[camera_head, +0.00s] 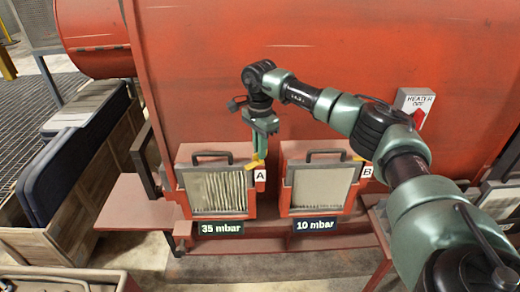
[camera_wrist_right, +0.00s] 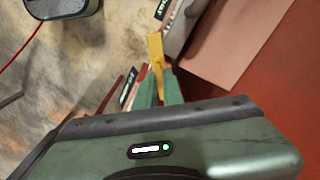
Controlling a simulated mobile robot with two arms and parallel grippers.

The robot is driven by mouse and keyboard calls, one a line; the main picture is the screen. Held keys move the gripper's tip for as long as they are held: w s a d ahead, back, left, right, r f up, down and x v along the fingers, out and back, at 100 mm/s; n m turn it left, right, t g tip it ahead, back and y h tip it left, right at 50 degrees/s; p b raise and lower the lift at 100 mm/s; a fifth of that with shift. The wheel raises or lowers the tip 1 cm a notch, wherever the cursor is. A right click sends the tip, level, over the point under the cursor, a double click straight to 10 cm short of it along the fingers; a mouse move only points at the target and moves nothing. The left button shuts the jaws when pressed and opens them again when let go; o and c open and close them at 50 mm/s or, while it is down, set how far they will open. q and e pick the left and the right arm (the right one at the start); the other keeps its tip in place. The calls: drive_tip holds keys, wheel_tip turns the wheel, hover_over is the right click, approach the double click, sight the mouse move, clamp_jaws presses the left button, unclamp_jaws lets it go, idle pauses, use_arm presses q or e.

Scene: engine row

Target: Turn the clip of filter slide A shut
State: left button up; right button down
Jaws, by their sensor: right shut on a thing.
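Filter slide A (camera_head: 213,190) sits in its red frame on the left, with a pale pleated filter, a black handle on top and the label A at its upper right corner. Its yellow clip (camera_head: 251,166) is at that corner, partly hidden by my gripper. My right gripper (camera_head: 258,155) comes down from above, its green fingers shut on the clip. In the right wrist view the yellow clip (camera_wrist_right: 155,46) sticks out beyond the fingertips (camera_wrist_right: 160,78). I cannot tell the clip's exact angle to the frame. My left gripper is not in view.
Filter slide B (camera_head: 320,188) stands to the right, with its own yellow clip. Signs reading 35 mbar (camera_head: 221,228) and 10 mbar (camera_head: 314,225) hang below. The big red housing (camera_head: 200,70) is close behind. Dark-blue panels (camera_head: 65,165) stand in a wooden crate at left.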

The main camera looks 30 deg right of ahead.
drive_tip(key=m, duration=0.3)
drive_tip(key=shift+m, duration=0.3)
drive_tip(key=shift+r+m, duration=0.1)
drive_tip(key=shift+m, duration=1.6)
drive_tip(key=c, duration=1.5)
unclamp_jaws()
drive_tip(key=shift+c, duration=0.2)
wheel_tip(320, 180, up, 7)
drive_tip(key=shift+f+b, duration=0.2)
drive_tip(key=shift+b, duration=0.7)
drive_tip(key=shift+r, duration=0.55)
